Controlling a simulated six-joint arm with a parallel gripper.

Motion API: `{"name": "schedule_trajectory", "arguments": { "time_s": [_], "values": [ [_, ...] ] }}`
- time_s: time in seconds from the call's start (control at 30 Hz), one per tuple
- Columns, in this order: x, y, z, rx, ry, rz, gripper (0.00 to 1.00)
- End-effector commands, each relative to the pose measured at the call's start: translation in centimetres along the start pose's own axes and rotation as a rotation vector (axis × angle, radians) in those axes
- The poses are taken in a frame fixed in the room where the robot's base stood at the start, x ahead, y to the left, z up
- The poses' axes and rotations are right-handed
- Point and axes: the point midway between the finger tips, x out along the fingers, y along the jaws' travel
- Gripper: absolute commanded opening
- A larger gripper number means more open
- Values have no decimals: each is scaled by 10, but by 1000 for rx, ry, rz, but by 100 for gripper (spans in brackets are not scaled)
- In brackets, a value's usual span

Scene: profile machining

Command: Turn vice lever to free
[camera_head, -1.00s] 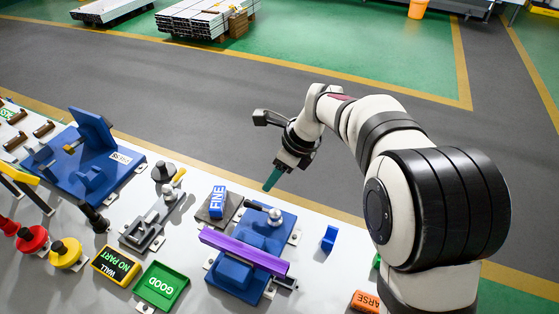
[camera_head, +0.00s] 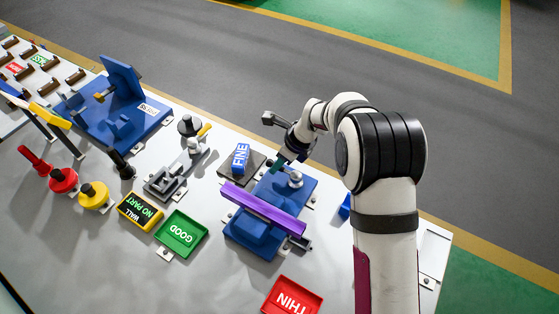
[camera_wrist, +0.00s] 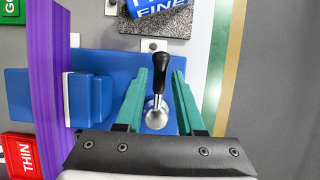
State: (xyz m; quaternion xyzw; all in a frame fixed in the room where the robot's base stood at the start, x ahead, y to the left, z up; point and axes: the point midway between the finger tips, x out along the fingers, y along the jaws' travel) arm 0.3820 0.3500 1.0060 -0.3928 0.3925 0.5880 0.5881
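The blue vice (camera_head: 250,236) sits on the table with a long purple profile (camera_head: 266,209) lying across it. Its lever has a silver pivot (camera_head: 295,178). In the wrist view the lever (camera_wrist: 160,68) has a black handle pointing up the picture, away from the silver pivot (camera_wrist: 156,113). My gripper (camera_wrist: 158,78) has two green fingers, spread apart, one on each side of the lever. A gap shows between each finger and the handle. In the head view my gripper (camera_head: 277,164) is over the far end of the vice, and its fingers partly hide the lever.
A blue FINE block (camera_head: 240,158) on a dark plate stands close beside the vice. A green GOOD tray (camera_head: 181,234) and a red THIN tray (camera_head: 292,298) lie nearer. Another blue fixture (camera_head: 115,105) stands at the left. A small blue piece (camera_head: 345,207) is right of the vice.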

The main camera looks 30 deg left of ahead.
Motion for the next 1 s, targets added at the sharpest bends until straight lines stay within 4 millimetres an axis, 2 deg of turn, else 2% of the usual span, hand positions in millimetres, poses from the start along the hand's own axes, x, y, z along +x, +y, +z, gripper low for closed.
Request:
{"name": "schedule_trajectory", "arguments": {
  "time_s": [0.03, 0.17, 0.2, 1.0],
  "values": [
    [0, 0, 0, 0, 0, 0, 27],
    [0, 0, 0, 0, 0, 0, 3],
    [0, 0, 0, 0, 0, 0, 0],
    [-1, 0, 0, 0, 1, 1, 0]
  ]
}}
